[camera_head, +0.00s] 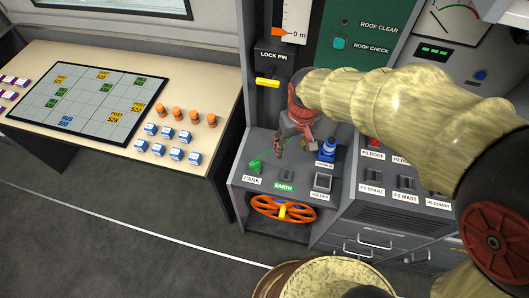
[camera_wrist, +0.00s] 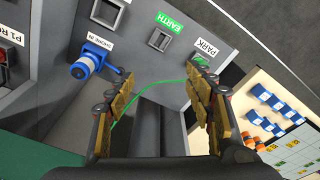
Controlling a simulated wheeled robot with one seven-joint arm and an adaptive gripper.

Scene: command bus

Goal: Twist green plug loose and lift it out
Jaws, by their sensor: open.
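The green plug (camera_head: 254,165) sits at the socket labelled PARK on the grey sloped panel in the head view. In the wrist view the green plug (camera_wrist: 201,61) shows just beyond the tip of the right finger, which partly hides it. A green cable (camera_wrist: 147,90) curves from it down and left between the fingers. My gripper (camera_head: 291,150) is open and empty above the panel, to the right of the green plug. In the wrist view my gripper (camera_wrist: 158,88) has its fingers wide apart, with no plug between them.
A blue plug (camera_head: 327,150) stands upright on the panel, right of my gripper. The EARTH (camera_head: 284,187) and HOLDER (camera_head: 321,182) sockets look empty. An orange reel (camera_head: 265,207) sits below. A yellow lock pin handle (camera_head: 267,83) projects above. A table (camera_head: 185,65) with blocks stands left.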

